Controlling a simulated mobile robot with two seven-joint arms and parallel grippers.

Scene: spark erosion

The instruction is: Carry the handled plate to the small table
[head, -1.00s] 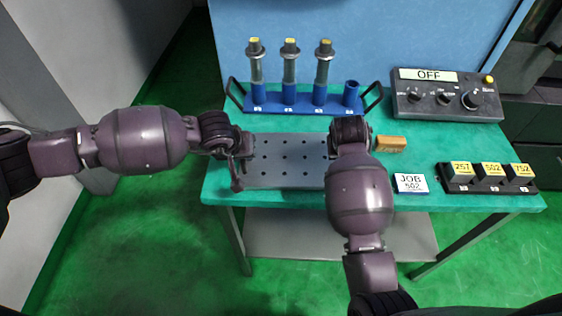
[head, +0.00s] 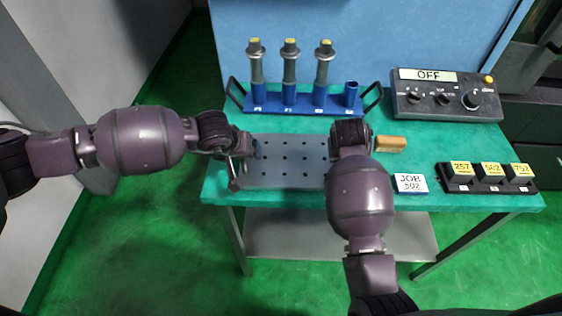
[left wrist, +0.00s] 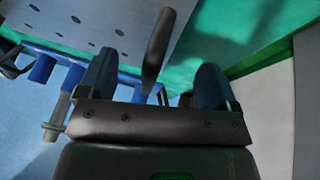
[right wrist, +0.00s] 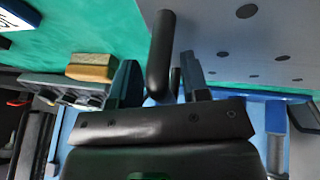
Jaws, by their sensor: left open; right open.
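The handled plate (head: 290,160) is grey, flat and dotted with holes. It lies on the green-topped bench (head: 300,199) in the head view. Its left handle (left wrist: 158,45) is a dark bar between the open fingers of my left gripper (left wrist: 155,85), with gaps on both sides. Its right handle (right wrist: 161,55) stands between the open fingers of my right gripper (right wrist: 160,82), also not gripped. In the head view my left gripper (head: 240,160) is at the plate's left end, and my right wrist covers its right end. No separate small table is identifiable.
Behind the plate stands a blue rack (head: 300,108) with several posts. To the right are a yellow block (head: 390,144), a JOB card (head: 410,183), a black holder with labelled blocks (head: 488,188) and a control box reading OFF (head: 447,100). Green floor (head: 130,240) is clear on the left.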

